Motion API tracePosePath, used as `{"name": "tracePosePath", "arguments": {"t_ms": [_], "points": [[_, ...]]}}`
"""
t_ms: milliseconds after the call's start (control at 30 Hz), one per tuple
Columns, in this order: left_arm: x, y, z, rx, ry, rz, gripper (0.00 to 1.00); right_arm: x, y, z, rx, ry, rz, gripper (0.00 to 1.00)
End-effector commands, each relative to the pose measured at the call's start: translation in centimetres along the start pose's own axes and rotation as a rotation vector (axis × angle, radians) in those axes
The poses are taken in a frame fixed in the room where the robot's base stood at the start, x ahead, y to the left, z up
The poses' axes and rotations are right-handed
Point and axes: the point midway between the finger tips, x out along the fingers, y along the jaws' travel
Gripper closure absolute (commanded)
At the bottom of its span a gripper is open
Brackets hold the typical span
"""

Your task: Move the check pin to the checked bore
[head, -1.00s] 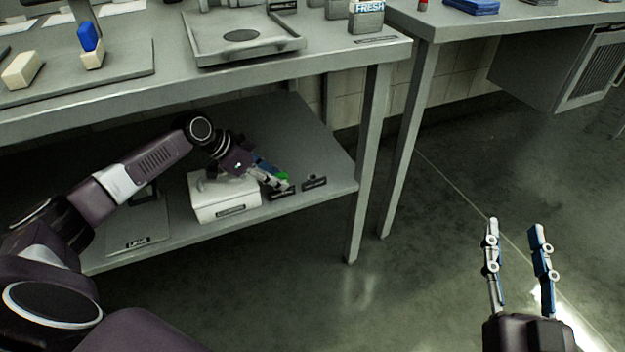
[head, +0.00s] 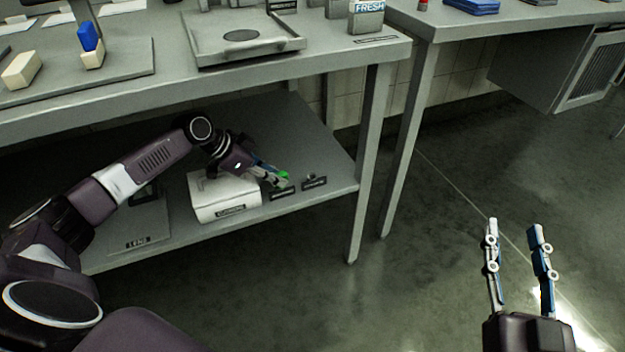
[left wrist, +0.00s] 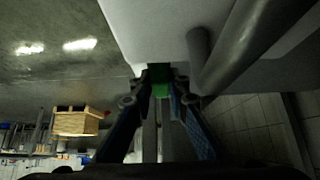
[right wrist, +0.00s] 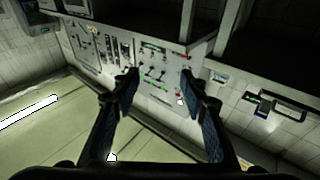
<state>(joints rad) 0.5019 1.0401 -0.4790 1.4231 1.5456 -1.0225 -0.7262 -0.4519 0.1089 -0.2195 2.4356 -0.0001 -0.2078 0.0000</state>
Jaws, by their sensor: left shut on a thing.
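My left gripper (head: 277,180) reaches under the table, over the lower shelf. It is shut on a small green piece, seemingly the check pin (head: 283,175), which also shows between the fingertips in the left wrist view (left wrist: 160,89). The pin's lower end cannot be made out. Just below the fingertips is a small dark labelled block (head: 282,193). A second dark labelled block (head: 315,183) with a small knob-like top stands to its right. Their labels are too small to read, so I cannot tell which is the checked bore. My right gripper (head: 515,226) is open and empty over the floor.
A white labelled box (head: 212,208) stands on the lower shelf (head: 330,165) just left of the dark blocks. A flat labelled plate (head: 138,232) lies further left. The tabletop (head: 340,55) overhangs my left arm, and a table leg (head: 366,170) stands at right.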

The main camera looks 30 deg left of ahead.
Motion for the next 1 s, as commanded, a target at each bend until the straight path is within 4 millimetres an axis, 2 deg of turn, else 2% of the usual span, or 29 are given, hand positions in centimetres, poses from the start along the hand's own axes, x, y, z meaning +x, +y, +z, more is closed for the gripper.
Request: {"name": "tracePosePath", "arguments": {"t_ms": [1000], "points": [[-0.5, 0.0, -0.4, 0.0, 0.0, 0.0, 1.0, -0.4, 0.4, 3.0, -0.003, -0.142, 0.008, 0.6]]}}
